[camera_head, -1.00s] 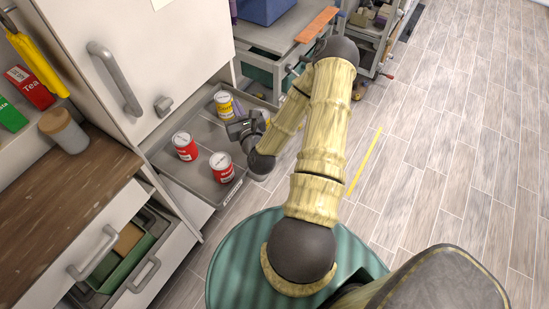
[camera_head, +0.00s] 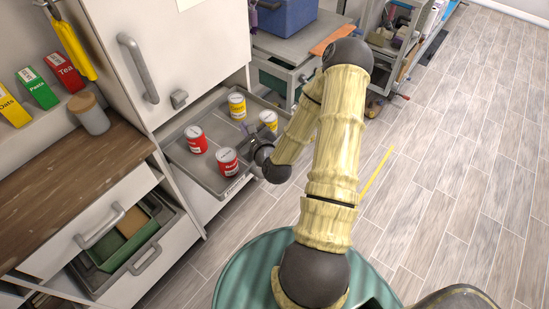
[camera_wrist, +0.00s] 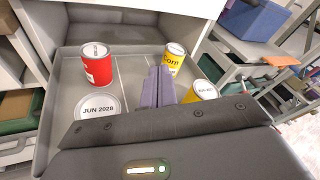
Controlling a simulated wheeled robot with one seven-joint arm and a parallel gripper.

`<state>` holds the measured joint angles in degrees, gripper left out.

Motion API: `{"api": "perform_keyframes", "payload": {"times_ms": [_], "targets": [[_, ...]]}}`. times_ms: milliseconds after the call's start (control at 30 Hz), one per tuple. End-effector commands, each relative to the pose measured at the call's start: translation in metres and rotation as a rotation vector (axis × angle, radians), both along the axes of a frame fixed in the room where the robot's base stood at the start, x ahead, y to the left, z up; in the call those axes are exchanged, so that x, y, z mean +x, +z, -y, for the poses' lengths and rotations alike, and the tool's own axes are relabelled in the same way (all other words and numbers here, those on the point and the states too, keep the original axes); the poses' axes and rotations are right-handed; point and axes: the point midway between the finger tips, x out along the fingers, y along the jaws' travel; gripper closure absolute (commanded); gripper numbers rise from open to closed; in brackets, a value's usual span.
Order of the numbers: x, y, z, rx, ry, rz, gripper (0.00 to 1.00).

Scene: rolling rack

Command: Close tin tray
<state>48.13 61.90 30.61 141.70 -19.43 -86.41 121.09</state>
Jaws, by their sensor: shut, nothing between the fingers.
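The grey tin tray (camera_head: 183,164) is pulled out of the tall white cabinet. It bears two red cans (camera_head: 196,139) (camera_head: 228,161) and two yellow cans (camera_head: 237,105) (camera_head: 268,119). My gripper (camera_head: 243,142) is over the tray's right side, between the front red can and the right yellow can. In the wrist view, my gripper's purple fingers (camera_wrist: 158,74) are together and empty, pointing across the tray toward the cabinet. The tray (camera_wrist: 62,95) shows there too, with its near edge hidden by my gripper body. I cannot tell whether the fingers touch the tray.
A drawer (camera_head: 150,270) with green and brown contents stands open at lower left. A wooden counter (camera_head: 70,185) holds a lidded jar (camera_head: 90,115). A grey cart (camera_head: 305,42) with a blue bin (camera_head: 285,14) stands behind. The floor (camera_head: 450,170) at right is clear.

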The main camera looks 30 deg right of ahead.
Motion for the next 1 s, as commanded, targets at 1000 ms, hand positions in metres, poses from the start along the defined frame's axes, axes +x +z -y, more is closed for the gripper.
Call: {"api": "perform_keyframes", "payload": {"times_ms": [1000], "targets": [[-0.087, 0.049, -0.089, -1.658, 1.266, -0.589, 1.00]]}}
